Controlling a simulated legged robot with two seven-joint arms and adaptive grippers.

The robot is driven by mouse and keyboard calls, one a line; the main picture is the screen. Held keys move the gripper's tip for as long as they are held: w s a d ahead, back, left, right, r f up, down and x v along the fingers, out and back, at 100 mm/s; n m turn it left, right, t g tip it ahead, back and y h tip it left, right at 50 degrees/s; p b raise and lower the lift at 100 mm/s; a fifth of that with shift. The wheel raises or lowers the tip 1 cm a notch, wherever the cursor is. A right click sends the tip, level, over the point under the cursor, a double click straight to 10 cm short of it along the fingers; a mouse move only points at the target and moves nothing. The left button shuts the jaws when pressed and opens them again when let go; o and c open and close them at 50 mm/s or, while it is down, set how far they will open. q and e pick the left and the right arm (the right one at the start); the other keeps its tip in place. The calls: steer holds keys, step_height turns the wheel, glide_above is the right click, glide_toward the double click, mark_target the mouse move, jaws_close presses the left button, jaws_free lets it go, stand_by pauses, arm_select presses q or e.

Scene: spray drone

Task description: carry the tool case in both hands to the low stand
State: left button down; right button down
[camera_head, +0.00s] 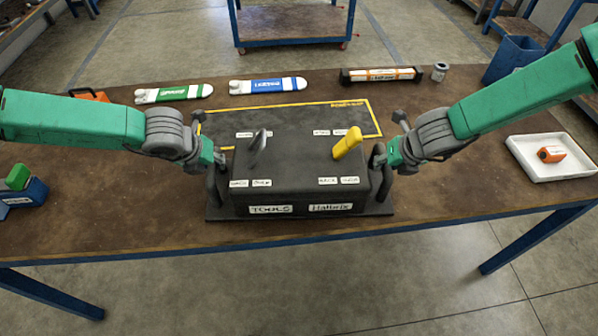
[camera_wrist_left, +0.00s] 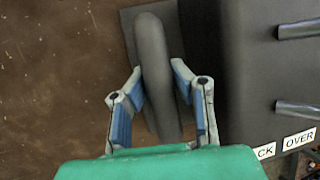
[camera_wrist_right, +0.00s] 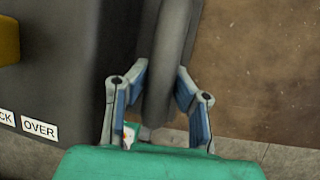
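The dark tool case (camera_head: 300,185), labelled TOOLS, rests on the workbench in front of me, with an upright side handle at each end. My left gripper (camera_head: 215,160) is at the left handle; in the left wrist view its fingers (camera_wrist_left: 157,72) close on both sides of that handle (camera_wrist_left: 152,45). My right gripper (camera_head: 385,157) is at the right handle; in the right wrist view its fingers (camera_wrist_right: 161,72) close on both sides of that handle (camera_wrist_right: 170,40). A grey lever and a yellow lever (camera_head: 348,142) stand on the lid. A low blue-framed stand (camera_head: 290,22) is beyond the bench.
The brown bench (camera_head: 110,235) carries a yellow-outlined dark mat (camera_head: 355,112) behind the case. Green and blue labelled items (camera_head: 267,86) lie at the back. A white tray (camera_head: 548,172) with an orange object is at right, a blue-green object (camera_head: 20,188) at left.

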arm_select(q)
steer(key=shift+d, duration=0.1)
arm_select(e)
steer(key=shift+d, duration=0.15)
